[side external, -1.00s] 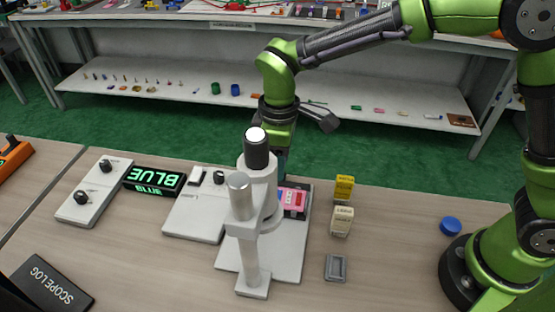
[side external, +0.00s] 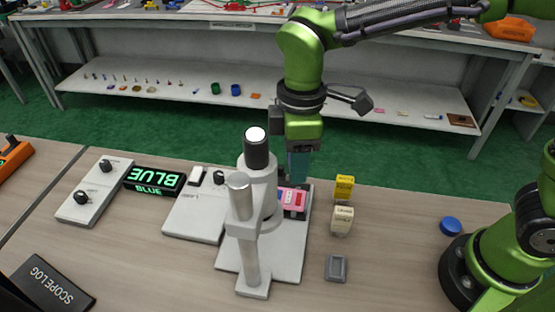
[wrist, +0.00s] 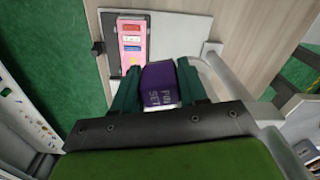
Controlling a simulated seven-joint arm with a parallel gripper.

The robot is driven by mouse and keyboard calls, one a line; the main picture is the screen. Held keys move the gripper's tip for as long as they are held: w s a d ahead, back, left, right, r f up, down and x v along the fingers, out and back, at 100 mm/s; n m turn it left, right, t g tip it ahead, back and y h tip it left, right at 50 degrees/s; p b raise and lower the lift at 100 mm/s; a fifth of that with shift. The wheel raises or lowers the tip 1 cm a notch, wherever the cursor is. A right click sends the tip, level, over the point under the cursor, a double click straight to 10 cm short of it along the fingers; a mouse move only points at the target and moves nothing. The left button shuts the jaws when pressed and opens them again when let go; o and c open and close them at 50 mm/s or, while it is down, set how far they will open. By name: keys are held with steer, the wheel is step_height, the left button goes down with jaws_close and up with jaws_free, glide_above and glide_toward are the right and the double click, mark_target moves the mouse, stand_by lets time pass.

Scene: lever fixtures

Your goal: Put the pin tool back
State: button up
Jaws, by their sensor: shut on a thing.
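My gripper (side external: 298,168) is behind the microscope's right side, above the far part of its stage. In the wrist view my gripper (wrist: 157,70) has its green fingers on both sides of a purple block (wrist: 160,84) with pale lettering, which is hard to read. The fingers are shut on this block. It is the only thing seen in the grip, and I cannot tell whether it is the pin tool. A pink slide (side external: 293,199) with coloured labels lies in a dark holder on the stage; it also shows just beyond the fingers in the wrist view (wrist: 132,44).
The grey microscope (side external: 258,170) stands left of my gripper. A yellow box (side external: 344,187), a cream box (side external: 342,220) and a small grey tray (side external: 336,268) are to the right. A green-lit BLUE display (side external: 155,181) and switch panels (side external: 198,217) are left. The right-hand tabletop is mostly clear.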

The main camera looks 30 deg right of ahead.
steer(key=s+d+n, duration=0.2)
steer(key=s+n, duration=0.4)
steer(key=s, duration=0.6)
steer(key=f, duration=1.1)
steer(key=shift+s+a+f, duration=0.2)
steer(key=shift+s+f, duration=0.05)
steer(key=shift+s, duration=0.05)
steer(key=shift+f, duration=1.9)
steer(key=shift+f, duration=0.1)
steer(key=o, duration=1.1)
steer(key=shift+c, duration=0.2)
